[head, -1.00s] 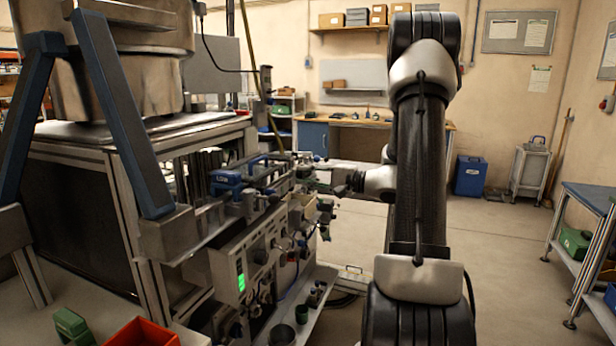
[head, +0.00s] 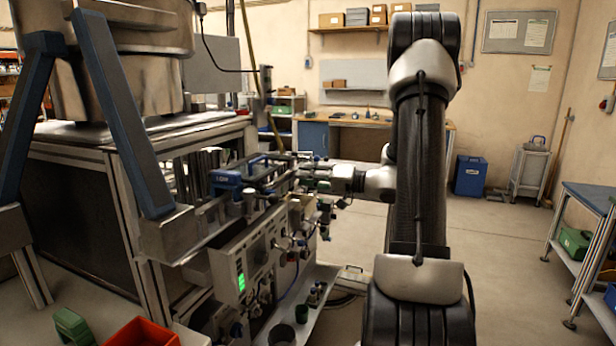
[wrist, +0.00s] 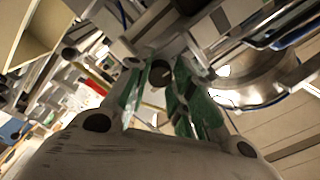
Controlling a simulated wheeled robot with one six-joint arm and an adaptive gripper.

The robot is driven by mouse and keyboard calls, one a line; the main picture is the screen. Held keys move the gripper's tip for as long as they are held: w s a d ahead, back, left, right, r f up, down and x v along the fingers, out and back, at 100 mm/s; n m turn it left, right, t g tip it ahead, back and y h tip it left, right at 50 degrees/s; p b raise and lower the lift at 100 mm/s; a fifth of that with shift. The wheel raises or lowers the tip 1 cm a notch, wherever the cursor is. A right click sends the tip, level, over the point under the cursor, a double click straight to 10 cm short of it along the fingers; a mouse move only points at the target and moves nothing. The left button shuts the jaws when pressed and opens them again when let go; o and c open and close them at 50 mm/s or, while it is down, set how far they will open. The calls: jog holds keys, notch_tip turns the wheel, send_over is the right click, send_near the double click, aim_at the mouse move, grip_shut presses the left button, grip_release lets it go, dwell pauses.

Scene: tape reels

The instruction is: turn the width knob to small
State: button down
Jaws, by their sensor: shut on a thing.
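My gripper (head: 318,186) reaches from the right to the side of the machine (head: 230,250), among fittings that partly hide its fingers. In the wrist view, my gripper (wrist: 160,82) has its green-padded fingers on either side of a small dark round knob (wrist: 160,73), and it is shut on it. No label or pointer mark is readable on this knob, so I cannot tell its setting. The front panel (head: 236,270) carries several dark knobs and a lit green display (head: 241,282).
A blue clamp-like part (head: 228,182) and rails sit on the machine close to my gripper. A shelf with small dark cups (head: 302,312) juts out below. A red bin (head: 142,333) stands at front left. The floor right of my arm is open.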

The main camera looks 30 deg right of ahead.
jog(key=shift+f, duration=0.15)
dwell(0.3)
jog(key=c, duration=1.5)
grip_release()
jog(key=v, duration=1.2)
